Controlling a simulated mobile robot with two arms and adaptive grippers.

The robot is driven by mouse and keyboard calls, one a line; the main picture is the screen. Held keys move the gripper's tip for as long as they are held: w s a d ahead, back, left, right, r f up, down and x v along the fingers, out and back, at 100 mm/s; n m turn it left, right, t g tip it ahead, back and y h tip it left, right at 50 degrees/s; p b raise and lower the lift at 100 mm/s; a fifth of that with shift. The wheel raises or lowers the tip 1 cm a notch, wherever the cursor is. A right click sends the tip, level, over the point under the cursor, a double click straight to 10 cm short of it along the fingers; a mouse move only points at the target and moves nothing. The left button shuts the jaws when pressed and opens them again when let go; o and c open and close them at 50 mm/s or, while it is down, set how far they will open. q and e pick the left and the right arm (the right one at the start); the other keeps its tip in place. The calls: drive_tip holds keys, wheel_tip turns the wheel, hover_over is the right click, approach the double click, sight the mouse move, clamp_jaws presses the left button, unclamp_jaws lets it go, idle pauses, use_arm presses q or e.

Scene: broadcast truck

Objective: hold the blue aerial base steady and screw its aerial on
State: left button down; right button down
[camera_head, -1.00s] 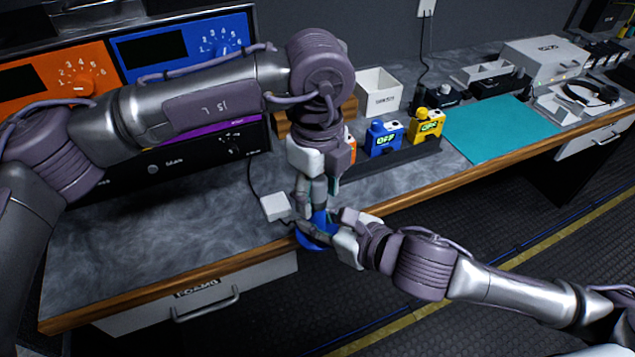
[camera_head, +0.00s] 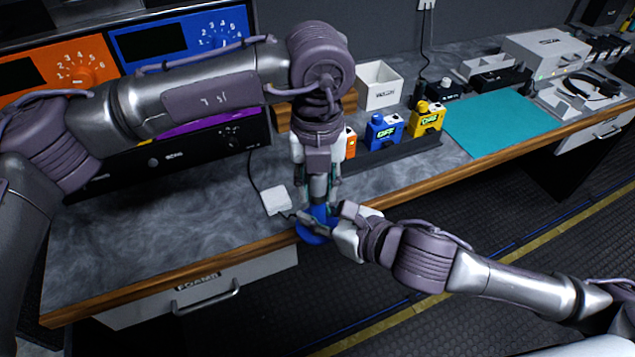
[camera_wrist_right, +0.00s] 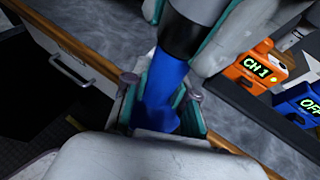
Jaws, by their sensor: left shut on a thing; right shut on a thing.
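The blue aerial base (camera_head: 311,238) is at the front edge of the worktop, with its blue round foot partly hidden by my right gripper. My right gripper (camera_head: 327,225) is shut on the base's upright blue stem, which stands between its fingers in the right wrist view (camera_wrist_right: 160,98). My left gripper (camera_head: 319,190) points down from above and is shut on the aerial. The aerial's dark lower end (camera_wrist_right: 186,36) meets the top of the blue stem in the right wrist view. Its upper part is hidden by my left gripper, and the thread cannot be seen.
A white box (camera_head: 276,201) with a cable lies left of the grippers. Orange, blue (camera_head: 384,134) and yellow (camera_head: 428,118) packs stand in a dark rack behind. A teal mat (camera_head: 500,125) lies to the right. The worktop at left is clear.

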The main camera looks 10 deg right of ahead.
use_arm(q)
drive_tip(key=m, duration=0.8)
drive_tip(key=shift+w, duration=0.1)
drive_tip(key=m, duration=0.4)
drive_tip(key=shift+m, duration=0.4)
drive_tip(key=m, duration=1.2)
drive_tip(key=shift+m, duration=0.3)
drive_tip(key=m, duration=0.9)
drive_tip(key=c, duration=0.8)
unclamp_jaws()
